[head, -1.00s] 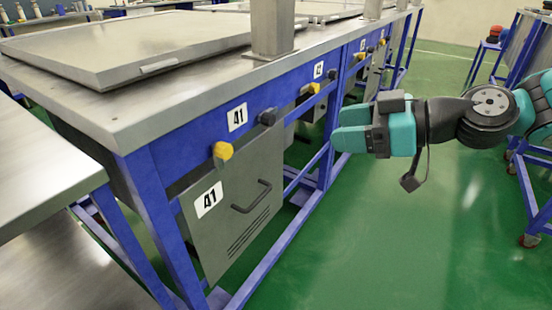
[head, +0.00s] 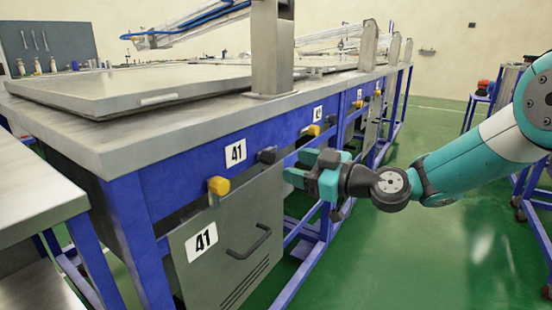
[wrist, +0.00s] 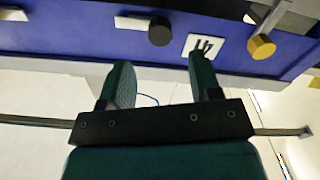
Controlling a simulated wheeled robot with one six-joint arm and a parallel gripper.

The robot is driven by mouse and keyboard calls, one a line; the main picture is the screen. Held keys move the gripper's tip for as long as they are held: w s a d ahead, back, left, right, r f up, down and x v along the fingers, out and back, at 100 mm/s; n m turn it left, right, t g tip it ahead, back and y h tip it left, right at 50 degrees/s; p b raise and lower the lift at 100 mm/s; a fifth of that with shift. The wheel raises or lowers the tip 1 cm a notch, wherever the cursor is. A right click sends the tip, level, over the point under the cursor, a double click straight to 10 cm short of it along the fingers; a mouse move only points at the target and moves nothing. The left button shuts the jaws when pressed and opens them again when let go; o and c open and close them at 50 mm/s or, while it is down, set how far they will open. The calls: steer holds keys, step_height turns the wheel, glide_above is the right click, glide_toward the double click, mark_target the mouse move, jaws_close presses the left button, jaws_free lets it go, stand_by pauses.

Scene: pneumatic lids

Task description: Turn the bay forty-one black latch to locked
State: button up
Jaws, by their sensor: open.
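The black latch (head: 267,155) is on the blue rail of bay forty-one, right of the white 41 label (head: 235,152). In the wrist view it shows as a dark round knob (wrist: 160,31) beyond the fingertips. My gripper (head: 294,168) is open and empty, just right of the black latch in the head view and apart from it. In the wrist view my two fingers (wrist: 160,68) are spread, with the knob above the gap between them. The latch's exact turn angle is hard to tell.
A yellow latch (head: 218,187) sits left of the black one, also in the wrist view (wrist: 262,47). Below is a grey door (head: 235,260) with a handle. A flat metal lid (head: 130,90) and a post (head: 271,50) are on the bench top.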

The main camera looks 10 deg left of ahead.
mark_target(272, 159)
steer(key=x, duration=0.6)
steer(key=c, duration=0.9)
steer(key=shift+c, duration=0.2)
